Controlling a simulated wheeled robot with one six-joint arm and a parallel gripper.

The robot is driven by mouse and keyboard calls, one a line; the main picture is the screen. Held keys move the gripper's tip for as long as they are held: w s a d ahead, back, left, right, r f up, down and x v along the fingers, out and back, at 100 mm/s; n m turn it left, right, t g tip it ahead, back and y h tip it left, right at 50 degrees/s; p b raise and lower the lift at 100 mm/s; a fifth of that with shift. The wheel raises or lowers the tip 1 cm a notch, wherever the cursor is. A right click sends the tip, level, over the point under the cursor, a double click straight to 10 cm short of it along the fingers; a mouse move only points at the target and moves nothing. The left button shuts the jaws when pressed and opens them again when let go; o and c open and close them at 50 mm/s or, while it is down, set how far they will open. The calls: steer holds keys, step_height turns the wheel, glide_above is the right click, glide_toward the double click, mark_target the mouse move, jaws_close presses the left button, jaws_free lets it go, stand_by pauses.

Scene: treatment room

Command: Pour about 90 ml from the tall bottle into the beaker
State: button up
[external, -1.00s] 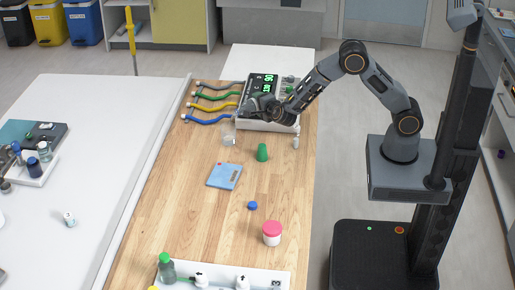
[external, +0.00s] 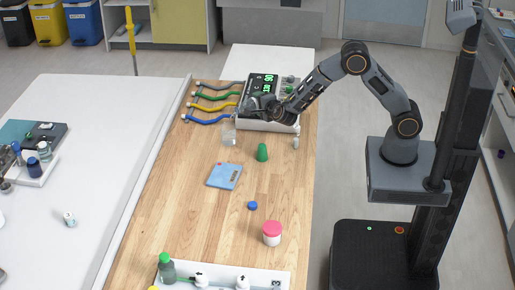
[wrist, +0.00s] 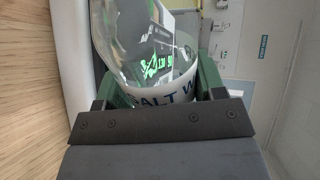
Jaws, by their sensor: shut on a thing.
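My gripper (wrist: 158,82) is shut on a clear bottle (wrist: 130,35) with a white label whose visible letters read "SALT W". The green fingers show on both sides of it in the wrist view. The tabletop runs up the left of that view, so the bottle lies well tilted, near level. In the external view my gripper (external: 268,106) is at the far end of the table, in front of the monitor. A clear beaker (external: 229,137) stands on the wood just left of and below it. The bottle's mouth and the liquid levels cannot be made out.
The monitor (external: 283,84) with green digits is right behind my gripper. Coloured hoses on a rack (external: 208,104) lie left.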

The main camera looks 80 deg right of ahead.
steer(key=f+m+b, duration=0.1)
steer(key=b, duration=0.2)
steer(key=shift+s+f, duration=0.1)
steer(key=shift+f, duration=0.1)
steer(key=shift+r+m, duration=0.3)
steer(key=shift+r, duration=0.05)
steer(key=shift+t, duration=0.3)
steer(key=b, duration=0.2)
steer(key=m+b, duration=0.1)
steer(key=shift+s+d+f+b, duration=0.1)
steer(key=shift+f+b, duration=0.2)
steer(key=shift+b, duration=0.05)
steer(key=shift+r+t+y, duration=0.2)
steer(key=shift+t+y, duration=0.1)
stand_by(0.7)
